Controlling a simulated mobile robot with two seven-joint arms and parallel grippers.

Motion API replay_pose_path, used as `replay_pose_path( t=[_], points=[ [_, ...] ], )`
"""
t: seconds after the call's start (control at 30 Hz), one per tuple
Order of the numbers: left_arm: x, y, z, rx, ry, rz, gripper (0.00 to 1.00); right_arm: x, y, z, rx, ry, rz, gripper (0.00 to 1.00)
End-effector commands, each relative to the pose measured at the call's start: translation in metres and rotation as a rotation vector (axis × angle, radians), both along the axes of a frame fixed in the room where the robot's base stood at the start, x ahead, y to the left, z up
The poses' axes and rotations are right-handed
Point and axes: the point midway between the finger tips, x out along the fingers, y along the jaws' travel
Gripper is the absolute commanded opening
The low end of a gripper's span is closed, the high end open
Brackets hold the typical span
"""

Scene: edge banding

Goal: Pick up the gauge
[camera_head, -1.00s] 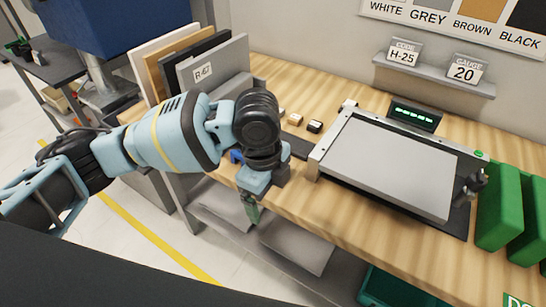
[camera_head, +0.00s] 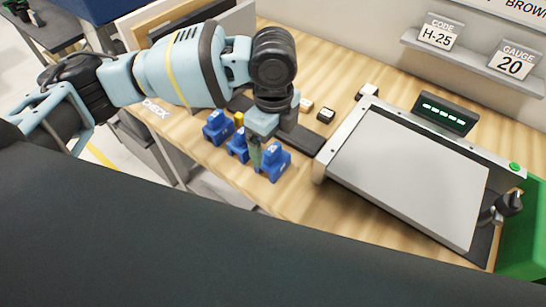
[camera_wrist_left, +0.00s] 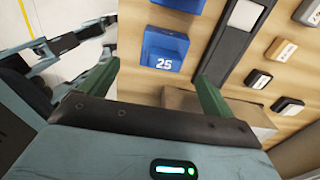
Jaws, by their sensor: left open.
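Blue gauge blocks stand near the front edge of the wooden bench in the head view: one at left (camera_head: 215,128), one in the middle (camera_head: 236,148) and one at right (camera_head: 274,163). My left gripper (camera_head: 254,158) points down among them, close to the right and middle blocks; its wrist partly hides them. In the left wrist view, a blue block marked 25 (camera_wrist_left: 163,58) lies ahead between the open green fingers of my left gripper (camera_wrist_left: 158,72), with nothing held. Another blue block (camera_wrist_left: 182,4) is cut off at the top. My right gripper is out of view.
A sign reading GAUGE 20 (camera_head: 515,60) stands on the shelf beside a CODE H-25 sign (camera_head: 440,35). A grey panel (camera_head: 405,180) lies in a fixture at right. Small labelled blocks (camera_head: 326,116) and a dark strip (camera_head: 300,138) lie behind the gauges.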

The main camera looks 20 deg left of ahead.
Motion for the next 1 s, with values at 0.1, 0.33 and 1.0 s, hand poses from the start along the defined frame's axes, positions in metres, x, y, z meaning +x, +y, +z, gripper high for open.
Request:
replay_pose_path(
  t=[0.1, 0.33, 1.0],
  points=[
    [0.000, 0.000, -0.008, 0.000, 0.002, 0.000, 0.89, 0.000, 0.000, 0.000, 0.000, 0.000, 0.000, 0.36],
    [0.002, 0.002, -0.022, 0.002, 0.002, 0.003, 0.89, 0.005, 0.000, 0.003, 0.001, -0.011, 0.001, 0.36],
    [0.004, 0.003, -0.059, 0.000, -0.001, 0.000, 0.76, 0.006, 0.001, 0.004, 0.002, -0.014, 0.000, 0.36]
  ],
)
